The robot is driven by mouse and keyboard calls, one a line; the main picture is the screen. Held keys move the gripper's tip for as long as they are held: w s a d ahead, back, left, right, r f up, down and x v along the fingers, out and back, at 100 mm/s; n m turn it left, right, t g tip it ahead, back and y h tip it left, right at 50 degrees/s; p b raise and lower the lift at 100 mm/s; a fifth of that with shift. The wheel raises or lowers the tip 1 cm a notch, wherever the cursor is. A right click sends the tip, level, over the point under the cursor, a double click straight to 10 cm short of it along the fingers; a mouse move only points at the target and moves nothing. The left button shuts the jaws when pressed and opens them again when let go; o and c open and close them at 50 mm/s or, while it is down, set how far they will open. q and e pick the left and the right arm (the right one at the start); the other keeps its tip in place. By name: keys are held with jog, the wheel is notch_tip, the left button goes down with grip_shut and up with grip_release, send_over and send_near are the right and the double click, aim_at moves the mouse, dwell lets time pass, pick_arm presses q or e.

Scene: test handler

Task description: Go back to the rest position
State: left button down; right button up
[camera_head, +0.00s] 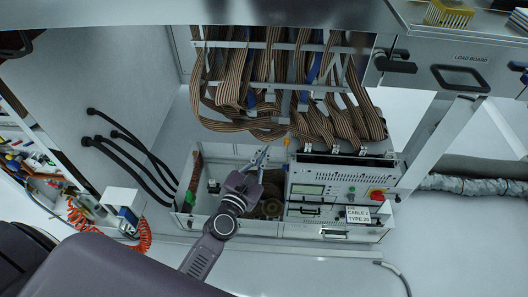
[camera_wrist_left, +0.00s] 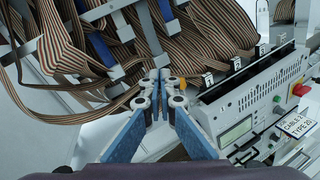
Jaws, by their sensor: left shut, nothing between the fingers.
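My left gripper (camera_head: 262,152) is in the middle of the head view, in front of the open lower bay of the test handler and just below the hanging ribbon cables (camera_head: 290,80). In the left wrist view its two blue fingers (camera_wrist_left: 160,75) meet at the tips, with nothing between them. Striped ribbon cables (camera_wrist_left: 60,50) hang close beyond the fingertips; I cannot tell whether they touch. My right gripper does not show in either view.
An instrument box (camera_head: 335,190) with a small screen and red button stands right of the gripper; it also shows in the wrist view (camera_wrist_left: 255,100). Black hoses (camera_head: 130,150) and a tool shelf (camera_head: 30,150) are at left.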

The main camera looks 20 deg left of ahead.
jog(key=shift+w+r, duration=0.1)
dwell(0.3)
